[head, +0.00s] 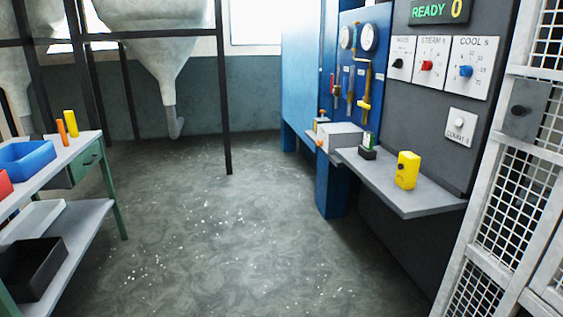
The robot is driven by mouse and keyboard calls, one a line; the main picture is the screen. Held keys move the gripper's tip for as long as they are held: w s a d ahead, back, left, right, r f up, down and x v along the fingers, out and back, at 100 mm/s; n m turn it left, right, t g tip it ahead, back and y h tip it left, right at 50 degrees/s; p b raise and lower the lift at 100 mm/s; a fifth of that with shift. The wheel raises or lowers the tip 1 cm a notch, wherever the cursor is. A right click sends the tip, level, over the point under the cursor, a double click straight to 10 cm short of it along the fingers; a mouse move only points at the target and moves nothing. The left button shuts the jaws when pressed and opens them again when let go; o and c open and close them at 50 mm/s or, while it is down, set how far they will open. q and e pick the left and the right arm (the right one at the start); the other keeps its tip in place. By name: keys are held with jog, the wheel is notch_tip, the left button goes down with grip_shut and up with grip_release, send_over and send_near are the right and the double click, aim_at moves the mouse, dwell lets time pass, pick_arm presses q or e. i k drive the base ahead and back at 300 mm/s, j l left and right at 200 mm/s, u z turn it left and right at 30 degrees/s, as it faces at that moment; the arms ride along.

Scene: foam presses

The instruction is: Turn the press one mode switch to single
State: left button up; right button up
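The mode switch (398,63) is a small black knob on a white plate labelled MODE, at the left of a row of dials on the dark grey press panel (425,100) at the right. Its pointer direction is too small to read. To its right are a red STEAM knob (427,65) and a blue COOL knob (466,71). A display (440,11) above reads READY in green and 0 in yellow. Neither of my grippers is in the head view.
A grey shelf (425,200) juts out below the panel, carrying a yellow box (407,170). A white mesh gate (510,190) stands at the right. A workbench (85,150) with bins is at the left. The floor (230,230) between is clear apart from scattered white bits.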

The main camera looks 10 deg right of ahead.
aim_at(398, 63)
jog(key=i+z, duration=0.3)
jog(key=i, duration=0.15)
jog(key=i+j+z, duration=0.25)
jog(key=i, duration=0.2)
jog(key=i+j+z, duration=0.3)
jog(key=i+l, duration=0.05)
jog(key=i, duration=0.05)
